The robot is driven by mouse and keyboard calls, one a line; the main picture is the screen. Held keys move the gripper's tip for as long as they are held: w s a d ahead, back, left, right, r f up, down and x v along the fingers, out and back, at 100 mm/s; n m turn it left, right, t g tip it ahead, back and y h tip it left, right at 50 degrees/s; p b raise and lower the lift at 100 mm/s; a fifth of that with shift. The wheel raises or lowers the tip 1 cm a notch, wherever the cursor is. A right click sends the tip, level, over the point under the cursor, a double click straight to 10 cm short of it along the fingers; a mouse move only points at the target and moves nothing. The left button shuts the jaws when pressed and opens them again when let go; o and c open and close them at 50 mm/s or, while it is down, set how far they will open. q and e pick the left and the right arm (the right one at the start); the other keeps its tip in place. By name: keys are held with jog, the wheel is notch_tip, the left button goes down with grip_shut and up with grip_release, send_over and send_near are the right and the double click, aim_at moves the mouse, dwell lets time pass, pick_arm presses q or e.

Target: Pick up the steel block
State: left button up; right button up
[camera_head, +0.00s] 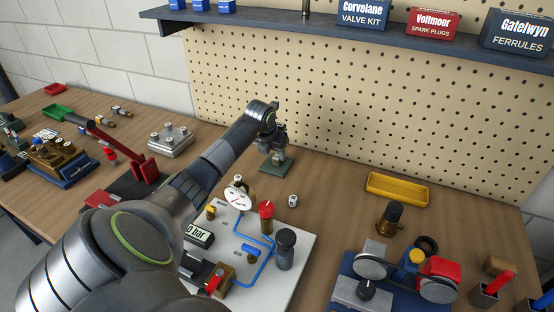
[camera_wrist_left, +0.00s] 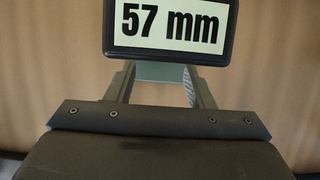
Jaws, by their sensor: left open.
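My left gripper (camera_head: 274,142) is at mid-bench near the pegboard, pointing down over a small grey-green block or base (camera_head: 277,164). In the left wrist view its two fingers (camera_wrist_left: 161,85) stand apart, with a grey-green surface (camera_wrist_left: 160,72) showing between them. A dark display reading "57 mm" (camera_wrist_left: 170,30) hides the fingertips there. I cannot tell whether the fingers touch the block, or whether this is the steel block. A silver metal block with round knobs (camera_head: 171,140) lies left of my left arm. My right gripper is not in view.
A white panel (camera_head: 297,250) with a gauge, knobs and blue tubing lies right of my left arm. A yellow tray (camera_head: 397,188) is at the back right. A red-handled tool (camera_head: 142,168) stands left. Clear bench lies between the gripper and the yellow tray.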

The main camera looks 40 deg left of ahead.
aim_at(275, 159)
pick_arm(q)
jog(key=p+x, duration=0.1)
jog(key=x, duration=0.2)
jog(key=shift+w+a, duration=0.1)
jog(key=shift+w, duration=0.15)
jog(key=shift+x, duration=0.9)
jog(key=shift+s, duration=0.1)
grip_shut()
jog(key=shift+s+r, duration=0.1)
jog(key=shift+r, duration=0.05)
